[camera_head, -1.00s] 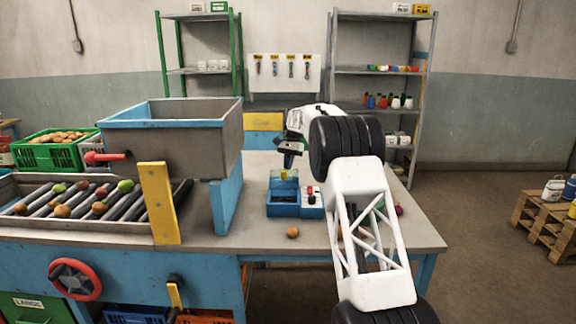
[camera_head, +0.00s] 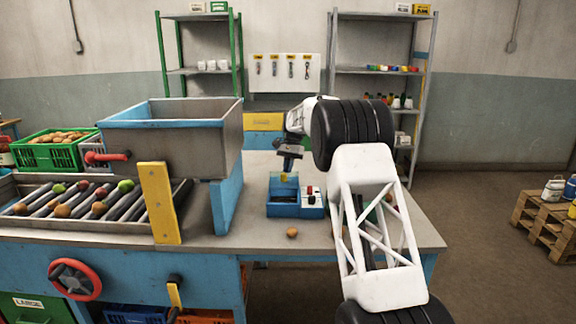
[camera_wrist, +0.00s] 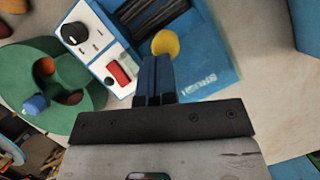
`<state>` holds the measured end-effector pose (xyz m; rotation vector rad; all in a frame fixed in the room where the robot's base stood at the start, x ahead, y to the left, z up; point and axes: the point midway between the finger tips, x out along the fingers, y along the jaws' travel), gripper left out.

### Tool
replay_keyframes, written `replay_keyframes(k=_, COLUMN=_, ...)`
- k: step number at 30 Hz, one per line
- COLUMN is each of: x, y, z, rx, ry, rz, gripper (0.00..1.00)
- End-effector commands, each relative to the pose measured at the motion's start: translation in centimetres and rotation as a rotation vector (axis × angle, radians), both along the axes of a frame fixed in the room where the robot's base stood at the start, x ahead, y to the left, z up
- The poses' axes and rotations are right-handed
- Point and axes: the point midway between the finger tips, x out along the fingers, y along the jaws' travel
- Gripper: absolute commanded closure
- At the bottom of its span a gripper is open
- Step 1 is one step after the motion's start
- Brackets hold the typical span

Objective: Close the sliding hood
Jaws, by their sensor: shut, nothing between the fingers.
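A blue machine (camera_head: 284,209) with a white control panel (camera_head: 311,197) stands on the table. In the wrist view, its blue sliding hood (camera_wrist: 205,60) carries a round yellow knob (camera_wrist: 165,43), beside a dark opening (camera_wrist: 150,14). The knob also shows in the head view (camera_head: 284,177), just under my fingers. My gripper (camera_wrist: 153,82) is shut and empty, its fingertips close to the knob. I cannot tell whether they touch it. The gripper also shows above the machine in the head view (camera_head: 286,167).
The panel has a black dial (camera_wrist: 74,33) and a red switch (camera_wrist: 118,73). An orange ball (camera_head: 292,232) lies in front. A grey bin (camera_head: 175,135) and roller tray stand left.

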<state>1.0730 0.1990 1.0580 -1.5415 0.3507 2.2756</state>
Motion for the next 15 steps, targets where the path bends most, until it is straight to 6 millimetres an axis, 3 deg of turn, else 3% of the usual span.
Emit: replay_keyframes(k=15, x=-4.0, y=0.0, z=-0.1, rx=-0.001, ry=0.002, rz=0.001, gripper=1.00)
